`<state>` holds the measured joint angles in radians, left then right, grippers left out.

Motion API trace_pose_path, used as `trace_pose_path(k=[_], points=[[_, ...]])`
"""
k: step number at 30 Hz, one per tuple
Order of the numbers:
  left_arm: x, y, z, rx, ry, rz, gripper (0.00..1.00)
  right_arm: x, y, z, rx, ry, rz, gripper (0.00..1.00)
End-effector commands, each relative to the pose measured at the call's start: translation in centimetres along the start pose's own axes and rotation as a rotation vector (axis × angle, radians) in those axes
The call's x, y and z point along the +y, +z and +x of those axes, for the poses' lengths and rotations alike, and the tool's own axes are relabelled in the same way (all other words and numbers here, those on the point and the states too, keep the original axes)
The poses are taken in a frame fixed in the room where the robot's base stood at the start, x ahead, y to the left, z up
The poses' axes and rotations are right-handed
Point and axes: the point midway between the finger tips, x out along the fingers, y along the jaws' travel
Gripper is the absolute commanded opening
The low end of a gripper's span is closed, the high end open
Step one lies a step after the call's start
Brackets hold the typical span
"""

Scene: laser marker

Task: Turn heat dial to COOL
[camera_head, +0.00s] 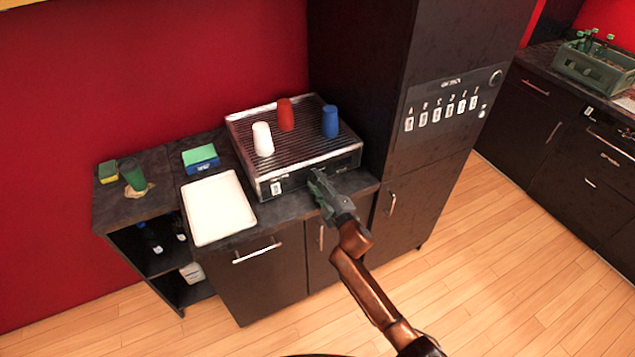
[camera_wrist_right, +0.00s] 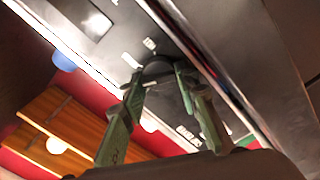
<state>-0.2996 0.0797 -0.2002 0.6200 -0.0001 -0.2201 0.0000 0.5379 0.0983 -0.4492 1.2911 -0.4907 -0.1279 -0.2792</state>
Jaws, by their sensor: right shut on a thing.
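A low metal appliance (camera_head: 340,165) with a ridged top stands on the dark counter. Its front panel (camera_wrist_right: 115,52) fills the upper part of the right wrist view, with small white markings. The round dark heat dial (camera_wrist_right: 157,68) is on that panel; I cannot read its setting. My right gripper (camera_head: 317,180) reaches the appliance's front from the lower right and hides the dial in the head view. In the wrist view, its green-grey fingers (camera_wrist_right: 160,84) are on both sides of the dial, shut on it. My left gripper is not in view.
A white cup (camera_head: 263,139), a red cup (camera_head: 286,114) and a blue cup (camera_head: 330,121) stand on the appliance. A white tray (camera_head: 218,208) and a green-topped blue box (camera_head: 201,157) are left of it. A tall dark cabinet (camera_head: 365,75) rises close on the right.

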Motion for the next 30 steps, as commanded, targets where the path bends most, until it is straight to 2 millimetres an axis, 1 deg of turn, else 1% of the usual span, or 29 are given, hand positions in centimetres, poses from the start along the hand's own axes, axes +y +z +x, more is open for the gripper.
trace_pose_path(k=[6,15,21,30], points=[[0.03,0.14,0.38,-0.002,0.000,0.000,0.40,-0.28,0.14,-0.03,-0.001,-0.002,-0.196,0.04],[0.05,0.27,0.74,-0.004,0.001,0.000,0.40,-0.34,0.16,-0.04,-0.001,-0.002,-0.399,0.04],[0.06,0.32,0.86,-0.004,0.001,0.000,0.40,-0.36,0.15,-0.04,-0.001,-0.003,-0.477,0.04],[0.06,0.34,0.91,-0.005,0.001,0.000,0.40,-0.35,0.15,-0.04,-0.001,-0.003,-0.514,0.04]])
